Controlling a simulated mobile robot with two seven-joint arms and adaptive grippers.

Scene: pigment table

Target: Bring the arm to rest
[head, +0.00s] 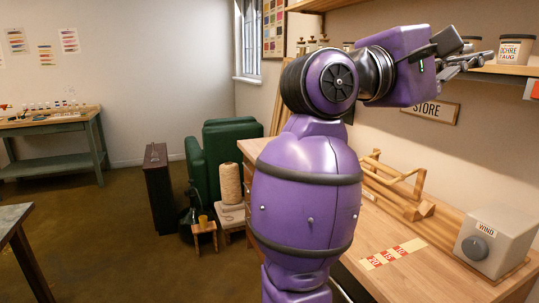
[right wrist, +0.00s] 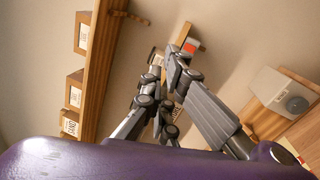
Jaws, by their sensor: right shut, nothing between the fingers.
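My right arm is raised in the middle of the head view, its purple links bent so that the forearm points right. My right gripper (head: 478,60) is up in front of the wall shelf, shut and empty. In the right wrist view the gripper (right wrist: 168,75) shows its grey fingers drawn together, with nothing held between them. It looks close to the shelf edge in the head view, but I cannot tell the gap. My left gripper is not in view.
The wall shelf (head: 510,71) bears an ochre jar (head: 515,49). A green armchair (head: 225,140) and a spool (head: 230,183) stand left of my arm. Open floor lies further left.

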